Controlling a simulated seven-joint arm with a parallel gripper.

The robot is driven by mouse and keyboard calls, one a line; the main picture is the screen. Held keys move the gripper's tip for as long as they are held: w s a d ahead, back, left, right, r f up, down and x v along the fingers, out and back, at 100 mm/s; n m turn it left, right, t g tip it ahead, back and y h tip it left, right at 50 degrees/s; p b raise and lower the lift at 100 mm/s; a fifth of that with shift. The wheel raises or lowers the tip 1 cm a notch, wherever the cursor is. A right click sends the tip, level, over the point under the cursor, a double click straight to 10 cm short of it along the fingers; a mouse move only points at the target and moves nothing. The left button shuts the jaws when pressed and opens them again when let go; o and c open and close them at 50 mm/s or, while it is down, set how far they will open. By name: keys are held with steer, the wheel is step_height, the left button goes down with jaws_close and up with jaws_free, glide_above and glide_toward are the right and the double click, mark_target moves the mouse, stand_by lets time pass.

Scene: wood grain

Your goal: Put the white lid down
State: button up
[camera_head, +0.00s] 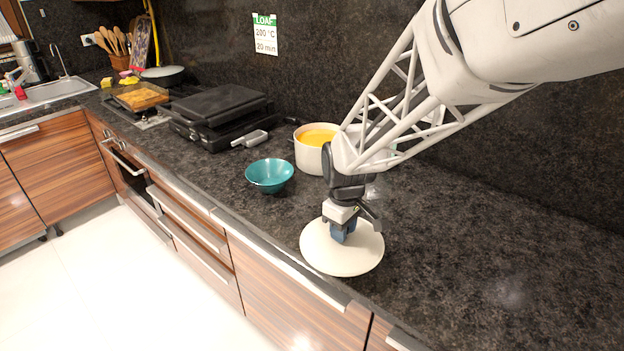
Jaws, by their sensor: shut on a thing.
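The white lid (341,256) is a round, pale disc at the front of the dark counter. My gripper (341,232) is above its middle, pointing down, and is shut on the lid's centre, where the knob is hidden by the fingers. The lid looks about level and close to the counter top; I cannot tell whether it touches. Its left rim comes near the counter's front edge. The white pot (309,153) with orange soup (318,137) stands uncovered behind my gripper, partly hidden by my arm.
A teal bowl (270,175) stands left of the pot. A black grill (215,112) with a grey handle is further left. A stove with a tray (140,97) and a sink (45,92) are at the far left. The counter (500,240) to the right is clear.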

steer(key=shift+w, duration=0.1)
steer(key=w, duration=0.5)
steer(key=w+a+f, duration=0.1)
steer(key=w, duration=1)
steer(key=shift+a+f, duration=0.25)
steer(key=shift+a, duration=0.05)
steer(key=shift+s, duration=0.1)
steer(key=shift+f, duration=1.75)
steer(key=shift+f, duration=0.15)
steer(key=o, duration=1)
